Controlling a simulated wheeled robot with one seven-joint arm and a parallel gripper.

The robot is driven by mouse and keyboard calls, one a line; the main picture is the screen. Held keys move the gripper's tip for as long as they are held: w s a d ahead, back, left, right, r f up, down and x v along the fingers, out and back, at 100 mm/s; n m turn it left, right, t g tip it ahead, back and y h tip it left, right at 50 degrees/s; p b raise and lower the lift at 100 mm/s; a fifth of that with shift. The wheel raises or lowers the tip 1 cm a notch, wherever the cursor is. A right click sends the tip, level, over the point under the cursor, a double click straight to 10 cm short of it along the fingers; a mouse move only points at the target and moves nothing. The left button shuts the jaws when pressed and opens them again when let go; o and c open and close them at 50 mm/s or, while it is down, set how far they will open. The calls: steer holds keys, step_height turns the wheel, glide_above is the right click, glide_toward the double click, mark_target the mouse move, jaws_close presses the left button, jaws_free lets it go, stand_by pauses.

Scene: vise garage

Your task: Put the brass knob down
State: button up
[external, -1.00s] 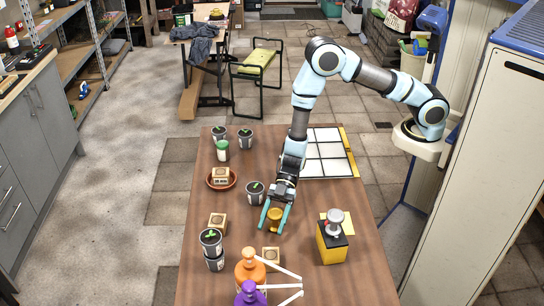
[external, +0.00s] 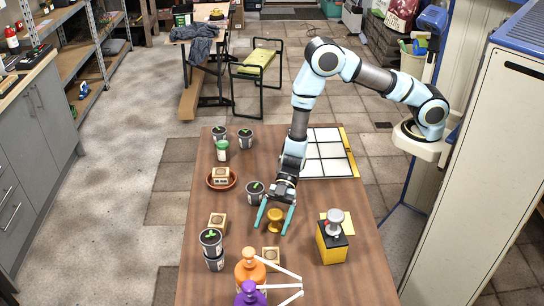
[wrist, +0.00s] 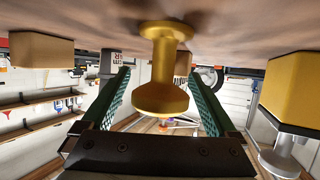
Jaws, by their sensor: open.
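The brass knob (external: 275,219) stands upright on the wooden table (external: 237,283), near its middle. My gripper (external: 274,229) is open around it, one finger on each side, with clear gaps between the fingers and the knob. In the wrist view, which looks upside down, the knob (wrist: 161,75) has its base against the tabletop and its wide head towards my palm. The green-padded fingers (wrist: 160,100) are spread apart on both sides and touch nothing.
A grey potted seedling (external: 255,192) stands close left of my gripper. A wooden block (external: 271,254) lies in front. A yellow-and-black box with a silver knob on it (external: 331,243) stands to the right.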

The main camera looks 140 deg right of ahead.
steer(key=b+v, duration=0.2)
steer(key=v, duration=0.8)
steer(key=shift+s+r+b, duration=0.15)
steer(key=shift+s+b, duration=0.1)
steer(key=shift+b, duration=0.05)
steer(key=shift+s+d+r, duration=0.2)
steer(key=shift+s+r, duration=0.1)
steer(key=shift+s, duration=0.1)
steer(key=shift+w+a+r+g+h, duration=0.15)
steer(key=shift+w+g+h, duration=0.15)
steer(key=shift+h, duration=0.2)
steer(key=a+r+m+g+h, duration=0.3)
steer(key=a+r+g+h, duration=0.1)
steer(key=a+g+h, duration=0.15)
steer(key=s+a+r+m+g, duration=0.1)
steer(key=s+a+r+g, duration=0.1)
steer(key=s+a, duration=0.5)
steer(key=s+a+r+m+g, duration=0.1)
steer(key=s+a+r+g, duration=0.1)
steer(key=s+a, duration=0.6)
steer(key=shift+s+m+g+y, duration=0.15)
steer(key=shift+m+g+y, duration=0.25)
steer(key=shift+g+y, duration=0.05)
